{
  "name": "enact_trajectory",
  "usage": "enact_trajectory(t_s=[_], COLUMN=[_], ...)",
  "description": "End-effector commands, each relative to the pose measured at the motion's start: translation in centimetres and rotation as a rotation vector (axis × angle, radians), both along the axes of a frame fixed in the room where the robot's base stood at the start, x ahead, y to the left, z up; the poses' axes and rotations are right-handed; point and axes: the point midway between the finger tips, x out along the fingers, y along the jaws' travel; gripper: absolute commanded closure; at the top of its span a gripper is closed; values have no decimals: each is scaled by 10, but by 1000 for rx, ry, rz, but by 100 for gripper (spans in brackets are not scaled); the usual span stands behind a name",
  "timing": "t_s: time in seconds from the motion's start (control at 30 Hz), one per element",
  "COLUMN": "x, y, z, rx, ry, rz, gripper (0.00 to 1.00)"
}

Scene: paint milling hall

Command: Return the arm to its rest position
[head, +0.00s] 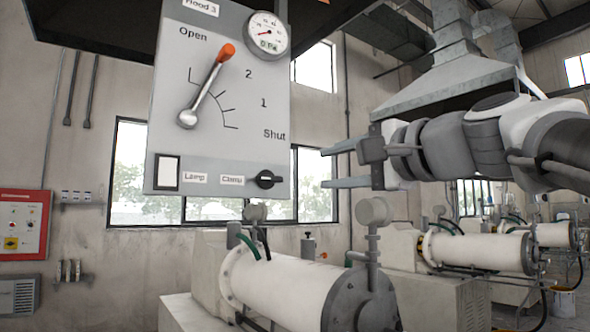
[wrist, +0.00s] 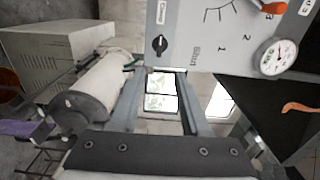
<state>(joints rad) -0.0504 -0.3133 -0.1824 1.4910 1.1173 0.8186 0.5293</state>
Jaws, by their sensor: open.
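My gripper (head: 325,167) is open and empty, held in the air to the right of the grey hood panel (head: 270,130). Its two fingers point left, one above the other, and nothing is between them. In the wrist view the open fingers (wrist: 160,75) reach towards the panel's edge, with a window behind them. My arm comes in from the right side of the head view. The panel's lever (head: 207,86) has an orange knob and points up and right, between the Open and 2 marks. My gripper is apart from the lever.
The panel carries a round gauge (head: 267,35), a Clamp knob (head: 265,180) and a white Lamp switch (head: 167,171). A white mill cylinder (head: 285,285) stands below my gripper. A metal extraction hood (head: 450,80) hangs behind my arm. A red control box (head: 22,225) is on the left wall.

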Motion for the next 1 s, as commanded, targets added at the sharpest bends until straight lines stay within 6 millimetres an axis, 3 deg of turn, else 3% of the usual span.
enact_trajectory(t_s=[0.23, 0.37, 0.47, 0.63, 0.8, 1.0], x=[0, -3, -11, -42, -90, -148], y=[0, 1, 1, -4, -20, -49], z=[-1, -19, -58, -153, -247, -331], rx=[-4, -77, -221, -576, -954, -1327], ry=[1, 26, 73, 174, 267, 350], rz=[0, -7, -11, 21, 116, 268], gripper=[54, 54, 54, 54, 54, 54])
